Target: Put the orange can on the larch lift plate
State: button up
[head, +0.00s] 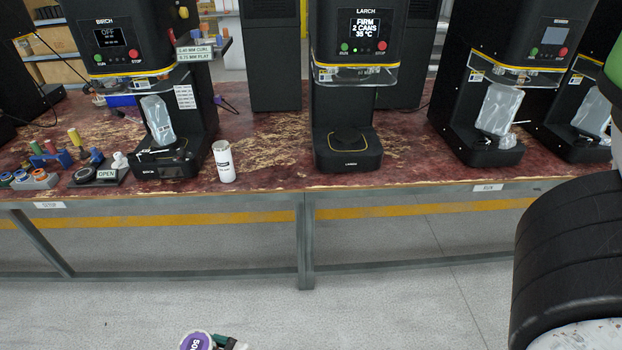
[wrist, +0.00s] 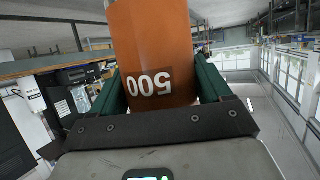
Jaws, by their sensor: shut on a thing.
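The orange can (wrist: 150,40), with an upside-down "500" label, is between the green fingers of my gripper (wrist: 165,75) in the wrist view; the gripper is shut on it. The can's upper part runs out of that frame. In the head view a purple disc with white letters (head: 196,341), apparently the can's end, shows at the bottom edge beside a green finger, in front of the bench and well away from the larch machine.
The LARCH screen (head: 365,27) reads "FIRM 2 CANS 35 °C". A clear guard (head: 355,76) hangs above the plate. A white can (head: 223,162) stands left of LARCH. The BIRCH machine (head: 125,30), screen "OFF", and a right-hand machine (head: 500,150) hold plastic-wrapped items.

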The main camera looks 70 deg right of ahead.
aim_at(348, 133)
jog(key=z, duration=1.4)
